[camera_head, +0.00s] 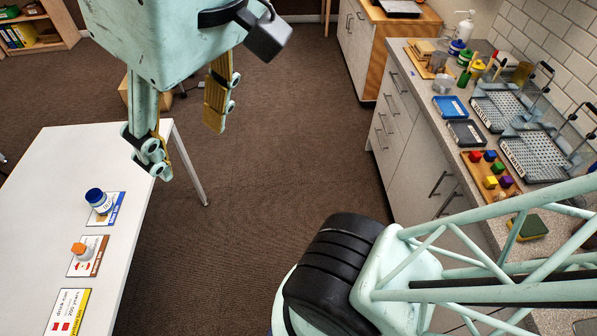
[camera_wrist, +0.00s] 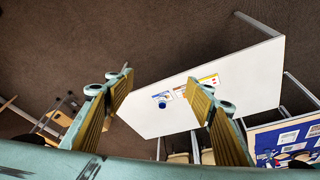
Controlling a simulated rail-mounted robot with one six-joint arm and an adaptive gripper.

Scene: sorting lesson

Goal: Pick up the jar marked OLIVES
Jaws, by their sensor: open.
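My gripper (camera_head: 188,128) hangs open and empty over the floor, above and to the right of the white table (camera_head: 60,170) in the head view. In the wrist view, its two ribbed fingers (camera_wrist: 160,88) stand wide apart with the table between and beyond them. Several lidded jars stand on the counter at the back right, among them a blue-lidded jar (camera_head: 456,47) and a jar with a yellow-green lid (camera_head: 477,66). A jar with a blue lid (camera_head: 97,197) stands on the white table. I cannot read OLIVES on any jar.
A small orange-capped container (camera_head: 80,250) and printed cards, one yellow-edged (camera_head: 70,312), are on the white table. The counter (camera_head: 425,75) also holds dish racks (camera_head: 535,155), blue and dark trays and a board of coloured blocks (camera_head: 490,175). Brown floor lies open between table and counter.

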